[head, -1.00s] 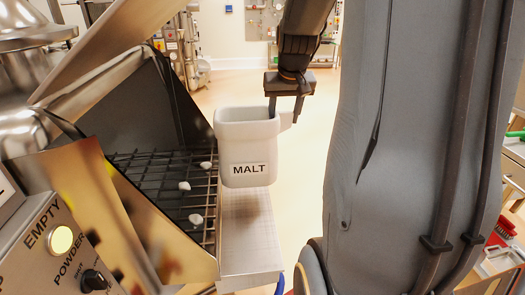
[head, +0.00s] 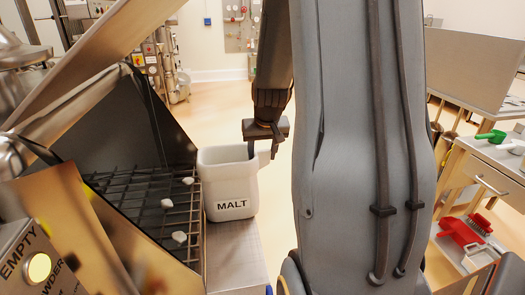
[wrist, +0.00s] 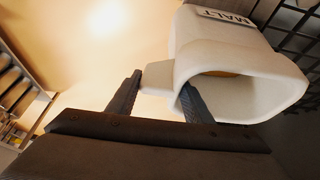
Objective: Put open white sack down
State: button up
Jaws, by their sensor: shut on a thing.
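The open white sack (head: 229,188), a white open-topped container lettered MALT, stands roughly upright over the far part of a steel ledge (head: 236,258) beside the hopper grate. Its base looks close to the ledge; I cannot tell whether it touches. My gripper (head: 263,150) is above its right rim, shut on a tab there. In the wrist view, the fingers of my gripper (wrist: 160,95) are either side of the tab of the sack (wrist: 205,40), and the sack's mouth opens towards the camera. A little tan shows inside.
The hopper grate (head: 150,200), left of the sack, has several white lumps on it. A control panel (head: 40,245) with a lit lamp is at lower left. At right, a bench (head: 480,180) holds a green scoop (head: 492,136); a red brush (head: 470,230) lies below.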

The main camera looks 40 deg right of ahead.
jog(key=o, duration=1.2)
jog(key=shift+f, duration=0.1)
jog(key=b+v, duration=0.2)
jog(key=v, duration=1)
jog(key=s+a+f+n+g, duration=0.1)
jog(key=s+a+f, duration=0.2)
jog(key=a, duration=0.4)
jog(key=s+a+f+n+g+y, duration=0.1)
jog(key=s+a+f+n, duration=0.1)
jog(key=s+a+f, duration=0.2)
jog(key=s+a+f+n+g+y, duration=0.1)
jog(key=s+a+f+n, duration=0.1)
jog(key=s+a+f, duration=0.2)
jog(key=shift+a+f+g, duration=0.1)
jog(key=shift+a+f, duration=0.45)
jog(key=shift+a, duration=0.8)
jog(key=shift+a+f+g, duration=0.1)
jog(key=shift+a+f, duration=0.45)
jog(key=shift+a, duration=0.8)
jog(key=shift+a+f+g, duration=0.1)
jog(key=shift+a+f, duration=0.45)
jog(key=shift+a, duration=0.85)
